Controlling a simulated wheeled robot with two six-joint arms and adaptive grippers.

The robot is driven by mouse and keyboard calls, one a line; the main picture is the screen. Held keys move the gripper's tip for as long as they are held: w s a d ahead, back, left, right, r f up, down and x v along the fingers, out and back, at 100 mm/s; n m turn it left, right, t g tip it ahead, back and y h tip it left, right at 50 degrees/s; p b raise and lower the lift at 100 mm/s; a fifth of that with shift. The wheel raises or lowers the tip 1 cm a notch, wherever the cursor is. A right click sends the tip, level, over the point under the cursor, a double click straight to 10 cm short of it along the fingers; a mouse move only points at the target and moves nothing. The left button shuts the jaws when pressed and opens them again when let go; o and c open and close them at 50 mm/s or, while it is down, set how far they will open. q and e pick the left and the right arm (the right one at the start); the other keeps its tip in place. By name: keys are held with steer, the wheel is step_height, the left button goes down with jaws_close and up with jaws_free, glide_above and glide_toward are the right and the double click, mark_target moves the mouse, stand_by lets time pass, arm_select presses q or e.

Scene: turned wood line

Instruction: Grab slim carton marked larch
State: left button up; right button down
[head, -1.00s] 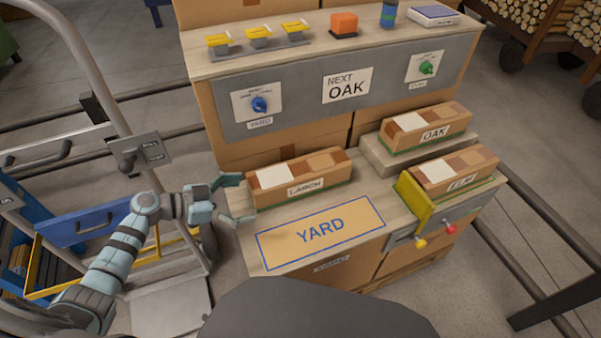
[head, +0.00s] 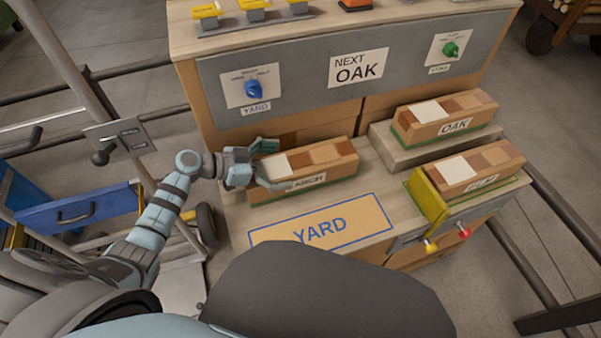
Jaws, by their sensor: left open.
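The slim carton marked LARCH (head: 318,160) lies on the wooden bench top, behind the YARD panel. It is brown with white and tan patches on top, and its label is partly covered by a finger. My left gripper (head: 266,166) is open at the carton's left end, with one finger behind it and the other along its front side. I cannot tell whether the fingers touch it. My right gripper is not in view.
The OAK carton (head: 440,118) lies on a raised block at the right. Another carton (head: 470,170) sits behind a yellow stop (head: 428,199). A grey control panel (head: 300,85) with a NEXT OAK sign rises behind. The YARD panel (head: 345,222) is clear.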

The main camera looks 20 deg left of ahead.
arm_select(q)
steer(key=shift+c, duration=1.2)
steer(key=shift+r, duration=0.1)
steer(key=c, duration=1.8)
